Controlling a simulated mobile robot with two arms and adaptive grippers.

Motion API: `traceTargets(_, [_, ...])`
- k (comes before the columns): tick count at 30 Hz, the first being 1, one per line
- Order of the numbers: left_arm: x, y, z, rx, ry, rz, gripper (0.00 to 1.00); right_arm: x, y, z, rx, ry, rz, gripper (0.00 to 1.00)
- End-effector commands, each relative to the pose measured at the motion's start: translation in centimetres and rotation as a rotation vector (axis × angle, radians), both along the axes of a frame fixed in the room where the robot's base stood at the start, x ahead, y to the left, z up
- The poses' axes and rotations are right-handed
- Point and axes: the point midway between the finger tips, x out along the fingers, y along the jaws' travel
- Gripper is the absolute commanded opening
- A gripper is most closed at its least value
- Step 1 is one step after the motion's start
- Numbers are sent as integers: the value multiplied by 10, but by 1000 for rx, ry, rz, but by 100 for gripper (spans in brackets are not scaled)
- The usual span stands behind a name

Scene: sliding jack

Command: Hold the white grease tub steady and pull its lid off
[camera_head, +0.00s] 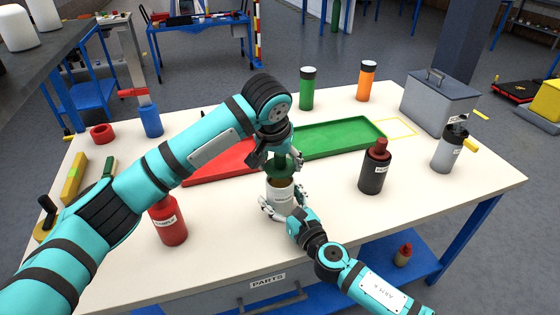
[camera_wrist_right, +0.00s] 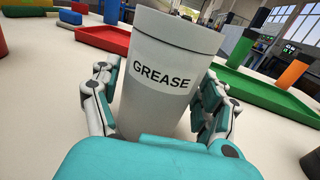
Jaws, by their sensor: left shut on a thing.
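The white grease tub (camera_head: 283,199) stands upright on the table, and its GREASE label fills the middle of the right wrist view (camera_wrist_right: 162,85). My right gripper (camera_head: 283,208) has its fingers on both sides of the tub, low on its wall, and appears closed on it. My left gripper (camera_head: 278,158) points down from above, shut on the dark green lid (camera_head: 281,168). The lid is just above the tub, and a brownish opening shows below it. The fingers partly hide the lid, so the exact gap is hard to tell.
A red tray (camera_head: 222,166) and a green tray (camera_head: 335,138) lie behind the tub. A dark bottle (camera_head: 375,172) stands to the right, a red bottle (camera_head: 168,222) to the left. A grey toolbox (camera_head: 440,102) is at the back right. The table's front right is clear.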

Motion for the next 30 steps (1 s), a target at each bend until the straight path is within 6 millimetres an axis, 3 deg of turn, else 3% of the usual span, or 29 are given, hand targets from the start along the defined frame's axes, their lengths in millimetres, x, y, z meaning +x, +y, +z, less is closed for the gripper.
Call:
traceTargets(3, [0,0,0,0,0,0,35,0,0,0,0,0,0,93])
traceTargets(14, [0,0,0,0,0,0,35,-6,-4,-1,-1,0,-1,93])
traceTargets(30, [0,0,0,0,0,0,35,-93,-53,-1,-1,3,-1,93])
